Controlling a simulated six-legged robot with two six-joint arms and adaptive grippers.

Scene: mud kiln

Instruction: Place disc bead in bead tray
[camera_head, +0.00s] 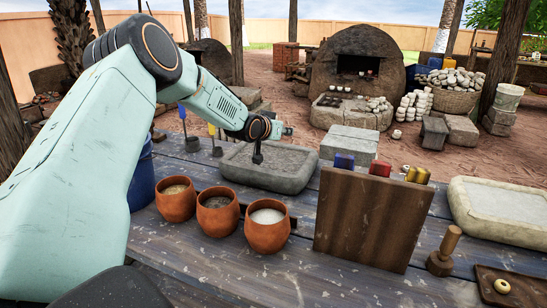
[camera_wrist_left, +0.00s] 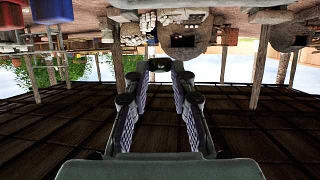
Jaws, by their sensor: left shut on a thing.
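I cannot tell whether this is the disc bead and the bead tray. My left gripper (camera_head: 257,150) is above the grey stone basin, far left of that tray. In the wrist view, my left gripper (camera_wrist_left: 161,75) shows its two fingers spread, with a dark shape between the tips. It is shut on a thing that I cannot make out. My right gripper is not in view.
Three clay pots (camera_head: 217,212) stand before the stone basin (camera_head: 290,168). A wooden board (camera_head: 370,220) with coloured blocks behind it stands upright mid-table. A wooden stamp (camera_head: 443,252) and a pale slab (camera_head: 500,212) are to its right.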

